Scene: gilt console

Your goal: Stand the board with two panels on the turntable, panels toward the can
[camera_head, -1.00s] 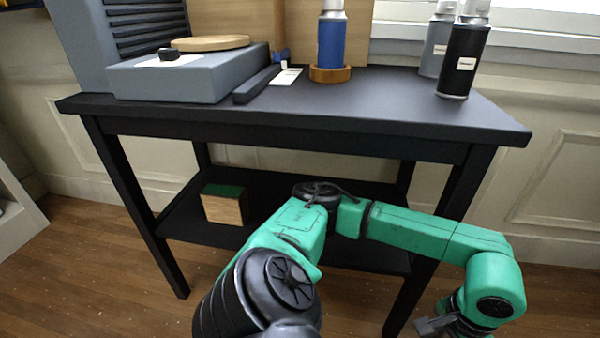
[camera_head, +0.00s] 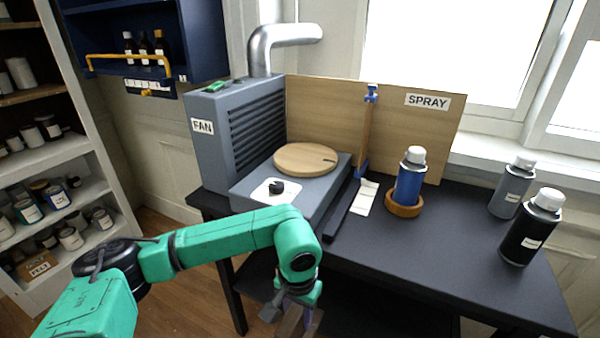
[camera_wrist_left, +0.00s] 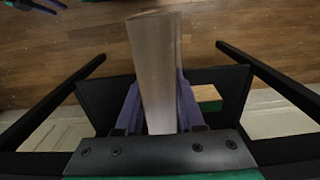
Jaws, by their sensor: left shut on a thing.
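My left gripper (camera_head: 291,300) is low in front of the table, at the bottom of the head view. It is shut on a plain light-brown board (camera_wrist_left: 152,70), which sits between its purple fingers in the left wrist view. Any panels on the board cannot be made out. The turntable (camera_head: 306,158) is a round wooden disc with a dark slot, bare, on top of a grey box with a black knob. The blue can (camera_head: 408,182) with a white cap stands upright in a wooden ring, right of the turntable.
A grey louvred fan unit (camera_head: 236,135) stands left of the turntable. A wooden upright with blue clamps (camera_head: 366,135) and the SPRAY backboard (camera_head: 425,135) stand behind. A dark bar (camera_head: 342,212) and a white card (camera_head: 367,197) lie between turntable and can. Two more cans stand right.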

